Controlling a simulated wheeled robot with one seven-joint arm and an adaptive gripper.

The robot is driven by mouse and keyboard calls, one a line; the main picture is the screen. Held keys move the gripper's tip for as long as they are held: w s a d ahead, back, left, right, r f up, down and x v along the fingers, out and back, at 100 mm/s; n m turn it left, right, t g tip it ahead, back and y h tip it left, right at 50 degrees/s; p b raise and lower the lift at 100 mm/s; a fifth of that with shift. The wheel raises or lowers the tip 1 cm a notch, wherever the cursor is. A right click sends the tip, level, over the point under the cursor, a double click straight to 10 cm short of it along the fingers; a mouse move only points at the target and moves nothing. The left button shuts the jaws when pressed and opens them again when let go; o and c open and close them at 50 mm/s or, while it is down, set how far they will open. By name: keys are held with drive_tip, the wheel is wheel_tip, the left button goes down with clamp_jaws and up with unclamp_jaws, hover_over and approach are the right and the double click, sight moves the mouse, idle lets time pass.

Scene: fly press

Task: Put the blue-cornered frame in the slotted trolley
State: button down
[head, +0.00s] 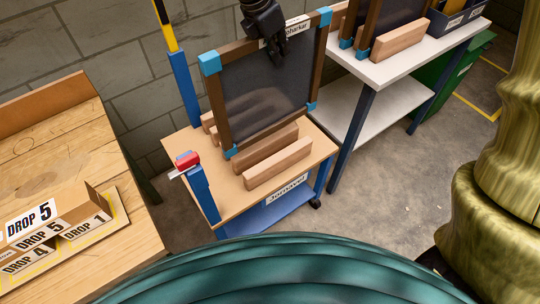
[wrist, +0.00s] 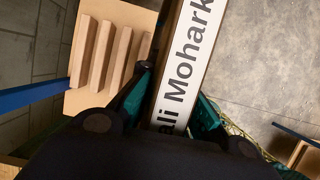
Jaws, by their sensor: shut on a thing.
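The blue-cornered frame (head: 262,95), a dark mesh in brown wood with blue corners, stands upright over the slotted trolley (head: 188,142). My gripper (head: 276,56) is shut on its top bar, beside a white name label. In the wrist view, the labelled top bar (wrist: 187,75) lies between the teal fingertips of my gripper (wrist: 172,102). The trolley has a tan top with several parallel wooden bars (head: 278,163). The frame's lower edge is behind the front bars; I cannot tell whether it rests in a slot. In the wrist view the bars (wrist: 102,55) show left of the frame.
A white bench (head: 375,70) at the right back holds another frame (head: 365,25) and a wooden block (head: 398,38). A wooden table (head: 50,130) with DROP-labelled boxes (head: 60,215) is at left. A brass-coloured column (head: 495,150) is at right.

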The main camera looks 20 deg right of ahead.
sight(272, 89)
drive_tip(key=shift+s+d+r+p, duration=0.1)
drive_tip(key=shift+d+r+p, duration=0.2)
drive_tip(key=shift+p, duration=0.4)
wheel_tip(272, 89, down, 18)
drive_tip(key=p, duration=0.3)
drive_tip(key=shift+a+f, duration=0.1)
drive_tip(key=shift+f, duration=0.25)
drive_tip(key=c, duration=2)
unclamp_jaws()
drive_tip(key=o, duration=0.4)
